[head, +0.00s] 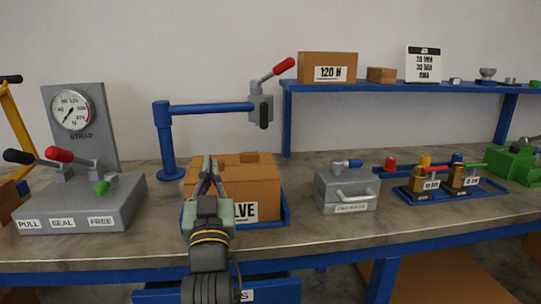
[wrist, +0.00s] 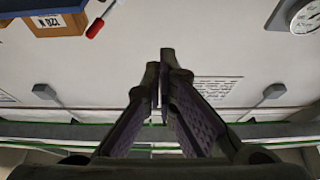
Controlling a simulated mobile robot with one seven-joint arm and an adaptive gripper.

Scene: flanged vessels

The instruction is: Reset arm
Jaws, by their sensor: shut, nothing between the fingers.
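My gripper (head: 208,165) is in the middle-left of the head view, pointing up and away in front of the brown carton (head: 262,190). Its fingers are shut with nothing between them. In the wrist view my gripper (wrist: 164,55) shows its two fingers close together, with the wall and ceiling behind. My arm hides part of the carton and its label. I cannot tell from the picture whether the fingers touch the carton.
The carton sits in a blue tray (head: 286,213). A blue post with a boom (head: 210,108) stands behind it. A gauge station (head: 80,207) is on the left, a grey box (head: 345,190) on the right. A blue shelf (head: 400,88) runs above. An open drawer (head: 270,289) is below.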

